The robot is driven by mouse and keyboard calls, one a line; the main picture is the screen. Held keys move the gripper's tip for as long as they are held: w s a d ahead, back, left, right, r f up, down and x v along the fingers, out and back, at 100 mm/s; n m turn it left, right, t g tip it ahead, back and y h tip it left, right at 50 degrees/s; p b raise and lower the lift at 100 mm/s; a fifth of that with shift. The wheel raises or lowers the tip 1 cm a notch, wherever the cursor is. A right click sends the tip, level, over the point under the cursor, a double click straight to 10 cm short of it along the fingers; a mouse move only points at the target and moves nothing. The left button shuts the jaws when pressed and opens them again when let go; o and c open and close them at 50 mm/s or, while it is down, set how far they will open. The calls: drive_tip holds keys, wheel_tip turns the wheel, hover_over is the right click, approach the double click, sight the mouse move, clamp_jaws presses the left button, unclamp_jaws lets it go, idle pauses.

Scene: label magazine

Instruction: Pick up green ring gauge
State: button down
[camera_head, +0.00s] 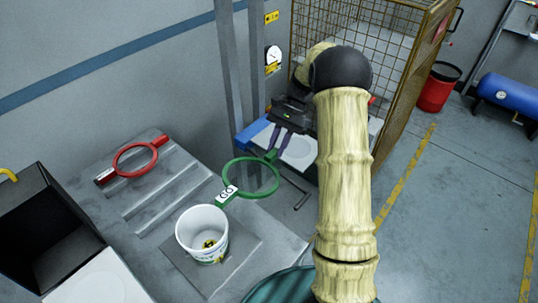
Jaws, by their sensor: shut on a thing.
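The green ring gauge (279,178) is a thin green ring with a white label marked GO on its lower left side. My gripper (277,147) is shut on its upper right handle end. The ring appears held above the right part of the grey bench. A red ring gauge (118,172) lies on the ridged bench top to the left. My pale, bamboo-like arm hides part of the area to the right.
A white cup (202,234) with small items inside stands on a grey plate (252,247). A black open bin (38,222) is at left. Behind my gripper are a grey post (238,80) and a wire cage (345,45).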

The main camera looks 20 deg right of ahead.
drive_tip(key=shift+w+d+r+t+h+b, duration=0.4)
drive_tip(key=shift+w+d+r+t+h, duration=0.15)
drive_tip(key=shift+d+h, duration=0.25)
drive_tip(key=shift+w+d+r+t+h+b, duration=0.4)
drive_tip(key=shift+w+d+t+h, duration=0.15)
drive_tip(key=shift+w+d+h, duration=0.15)
